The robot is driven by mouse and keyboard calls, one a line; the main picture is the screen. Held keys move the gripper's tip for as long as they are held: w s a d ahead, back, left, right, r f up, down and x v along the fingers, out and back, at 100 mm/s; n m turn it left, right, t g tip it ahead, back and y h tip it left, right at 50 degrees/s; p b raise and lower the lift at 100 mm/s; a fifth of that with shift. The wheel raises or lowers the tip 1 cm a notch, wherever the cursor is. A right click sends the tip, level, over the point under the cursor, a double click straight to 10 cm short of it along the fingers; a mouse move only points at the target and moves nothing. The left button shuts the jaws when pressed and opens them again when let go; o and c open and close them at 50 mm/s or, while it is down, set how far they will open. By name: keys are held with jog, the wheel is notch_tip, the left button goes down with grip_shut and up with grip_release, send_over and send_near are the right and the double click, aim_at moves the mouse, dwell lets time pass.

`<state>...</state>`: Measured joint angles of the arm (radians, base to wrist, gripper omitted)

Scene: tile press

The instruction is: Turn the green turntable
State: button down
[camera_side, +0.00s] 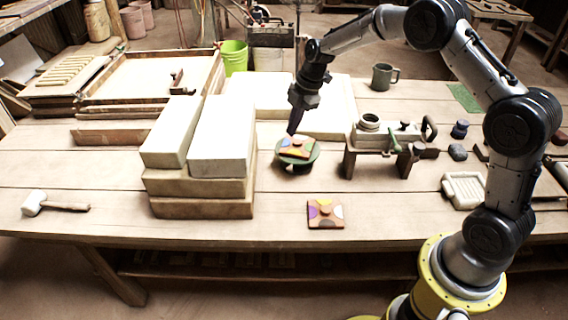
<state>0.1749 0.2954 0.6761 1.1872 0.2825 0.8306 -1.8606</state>
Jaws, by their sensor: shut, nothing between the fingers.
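The green turntable (286,163) is a small round stand on the table, right of the stacked pale blocks. A square tile with a coloured pattern (299,150) lies on top of it. My gripper (292,132) points down at the turntable's far left side, with its fingers shut and empty. Its tip is at or just above the edge of the tile; I cannot tell whether it touches.
Pale blocks on boards (222,140) stand close on the left. A second patterned tile (325,213) lies in front. A small wooden bench with a press (378,155) stands to the right. A mallet (52,203) lies far left. The table front is mostly clear.

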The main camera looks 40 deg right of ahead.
jog(key=w+a+f+m, duration=0.1)
jog(key=a+f+m, duration=0.1)
jog(key=f+m, duration=0.1)
jog(key=w+a+f+m, duration=0.1)
jog(key=f+m, duration=0.2)
jog(key=f, duration=0.2)
jog(key=w+a+f+m, duration=0.1)
jog(key=a+f+m, duration=0.1)
jog(key=f, duration=0.3)
jog(key=shift+w+a+m+t, duration=0.1)
jog(key=shift+a+m+t, duration=0.25)
jog(key=shift+m, duration=0.15)
jog(key=shift+d+f, duration=0.15)
jog(key=shift+s+d+r, duration=0.2)
jog(key=shift+s+d, duration=0.35)
jog(key=shift+s, duration=0.2)
jog(key=shift+s+d+r, duration=0.15)
jog(key=shift+s+d, duration=0.4)
jog(key=shift+s, duration=0.15)
